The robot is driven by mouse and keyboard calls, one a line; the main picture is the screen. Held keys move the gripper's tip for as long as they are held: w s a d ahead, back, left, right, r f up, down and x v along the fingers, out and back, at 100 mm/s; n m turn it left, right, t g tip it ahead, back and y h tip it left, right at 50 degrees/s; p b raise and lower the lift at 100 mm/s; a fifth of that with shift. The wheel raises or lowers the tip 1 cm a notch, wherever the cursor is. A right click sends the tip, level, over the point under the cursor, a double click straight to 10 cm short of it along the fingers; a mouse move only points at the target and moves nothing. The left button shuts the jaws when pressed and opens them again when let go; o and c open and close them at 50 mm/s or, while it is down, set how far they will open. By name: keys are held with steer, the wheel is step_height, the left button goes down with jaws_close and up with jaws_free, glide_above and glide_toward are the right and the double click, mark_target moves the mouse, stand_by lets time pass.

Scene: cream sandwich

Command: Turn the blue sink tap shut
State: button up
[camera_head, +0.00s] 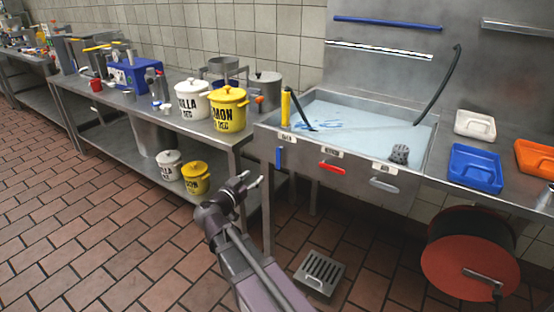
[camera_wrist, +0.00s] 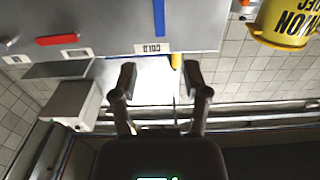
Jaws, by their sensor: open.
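The blue sink tap (camera_head: 279,157) is a narrow lever on the left of the sink's steel front, and it hangs upright. In the wrist view the blue tap (camera_wrist: 158,18) shows above a COLD label (camera_wrist: 152,48), beyond my fingertips. My gripper (camera_head: 251,179) is open and empty, left of and below the tap in the head view, apart from it. Both fingers of my gripper (camera_wrist: 161,80) show spread in the wrist view. The sink (camera_head: 360,115) has a pale blue inside with darker blue streaks.
A red lever (camera_head: 332,167) and a grey lever (camera_head: 384,185) lie sideways along the same front. A yellow bucket (camera_head: 229,112) and a white bucket (camera_head: 191,100) stand on the left counter. A red hose reel (camera_head: 455,258) hangs lower right. The floor before the sink holds a drain grate (camera_head: 320,271).

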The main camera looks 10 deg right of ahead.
mark_target(278, 156)
steer(key=shift+w+d, duration=0.1)
steer(key=x, duration=1.3)
steer(key=shift+w+d+f, duration=0.1)
steer(key=shift+w+d, duration=0.1)
steer(key=shift+d, duration=0.05)
jaws_close()
